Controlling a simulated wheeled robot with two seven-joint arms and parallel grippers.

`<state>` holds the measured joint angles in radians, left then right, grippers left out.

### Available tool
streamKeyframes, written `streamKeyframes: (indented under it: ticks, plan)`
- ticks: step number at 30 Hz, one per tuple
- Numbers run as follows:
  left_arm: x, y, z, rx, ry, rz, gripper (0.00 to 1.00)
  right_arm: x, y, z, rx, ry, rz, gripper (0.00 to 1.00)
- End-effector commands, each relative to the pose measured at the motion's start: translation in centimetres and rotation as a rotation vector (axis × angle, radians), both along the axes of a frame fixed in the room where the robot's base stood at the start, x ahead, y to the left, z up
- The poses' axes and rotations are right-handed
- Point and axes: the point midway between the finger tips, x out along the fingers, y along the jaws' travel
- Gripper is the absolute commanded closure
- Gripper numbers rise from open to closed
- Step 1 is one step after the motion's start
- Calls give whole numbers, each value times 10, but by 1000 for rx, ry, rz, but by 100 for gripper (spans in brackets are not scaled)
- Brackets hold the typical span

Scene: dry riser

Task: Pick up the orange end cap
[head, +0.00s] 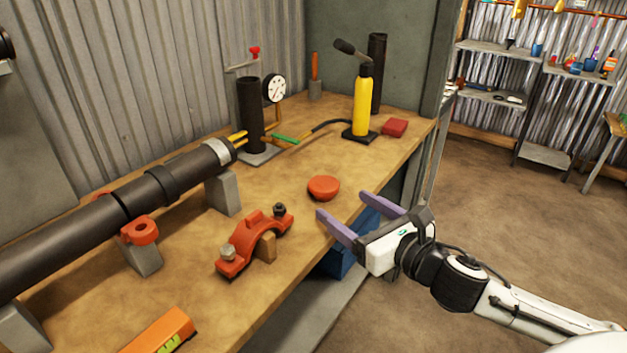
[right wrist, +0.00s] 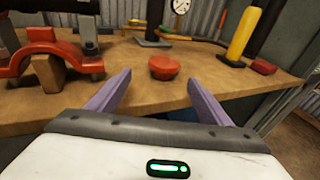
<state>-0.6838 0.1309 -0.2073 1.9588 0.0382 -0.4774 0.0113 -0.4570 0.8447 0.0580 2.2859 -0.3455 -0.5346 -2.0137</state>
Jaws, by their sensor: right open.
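The orange end cap (head: 323,187) is a round red-orange disc lying on the wooden bench, near its front edge. It also shows in the right wrist view (right wrist: 164,67), just beyond the fingers and between their lines. My right gripper (head: 351,213) is open and empty, its two purple fingers pointing toward the bench from its front edge. In the right wrist view the fingertips (right wrist: 158,80) stand apart, short of the cap and not touching it. My left gripper is not in view.
An orange clamp half (head: 250,243) on a wood block (head: 266,247) sits left of the cap. A black pipe (head: 100,218) runs along the bench (head: 290,225). A yellow cylinder pump (head: 362,102) and a red block (head: 395,128) stand behind. The bench around the cap is clear.

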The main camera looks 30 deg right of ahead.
Motion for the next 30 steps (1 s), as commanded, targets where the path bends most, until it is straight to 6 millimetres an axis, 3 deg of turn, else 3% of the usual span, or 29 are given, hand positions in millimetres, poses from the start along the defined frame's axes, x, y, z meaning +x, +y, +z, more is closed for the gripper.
streamKeyframes:
  ticks: [4, 12, 18, 30]
  plan:
    - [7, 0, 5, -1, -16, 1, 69, 15, -1, -1, 3, -2, -1, 27]
    - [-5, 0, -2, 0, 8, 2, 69, 44, -1, -7, 6, 0, -2, 27]
    - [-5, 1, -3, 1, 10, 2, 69, 54, -2, -9, 5, 1, -2, 27]
    - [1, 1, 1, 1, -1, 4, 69, 99, -8, -18, 6, 3, -1, 27]
